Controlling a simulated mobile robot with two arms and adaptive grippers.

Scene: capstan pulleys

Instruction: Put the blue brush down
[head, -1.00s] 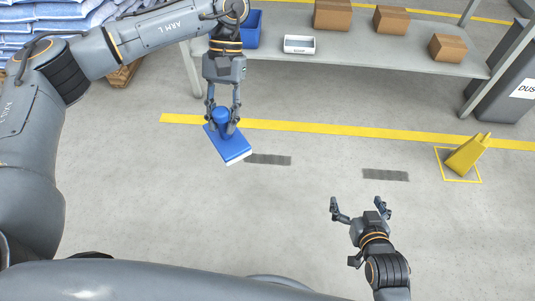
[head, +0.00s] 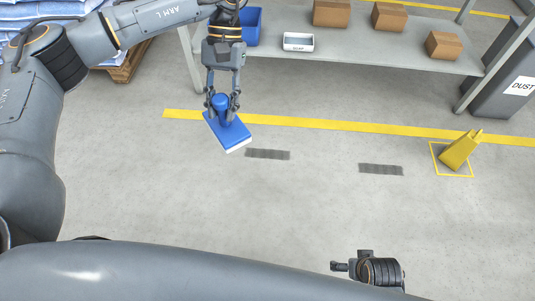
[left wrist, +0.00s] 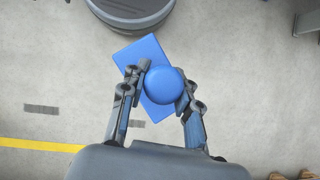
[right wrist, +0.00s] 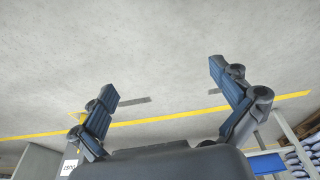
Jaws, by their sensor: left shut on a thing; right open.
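The blue brush (head: 229,136) has a flat blue block with a pale underside edge and a round blue knob on top. My left gripper (head: 222,104) is shut on the knob from both sides, with the block below its fingers. In the left wrist view the brush (left wrist: 140,51) shows its knob between the fingertips, hiding part of the block. I cannot tell whether the underside touches the floor. My right gripper (right wrist: 163,80) is open and empty in the right wrist view. In the head view it shows only partly, near the bottom edge.
Two dark grey floor patches (head: 268,154) lie right of the brush. A yellow line (head: 320,124) crosses the floor. A yellow wedge-shaped object (head: 460,151) stands at right. A shelf (head: 370,52) with boxes and a white tray (head: 298,42) is behind. The middle floor is clear.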

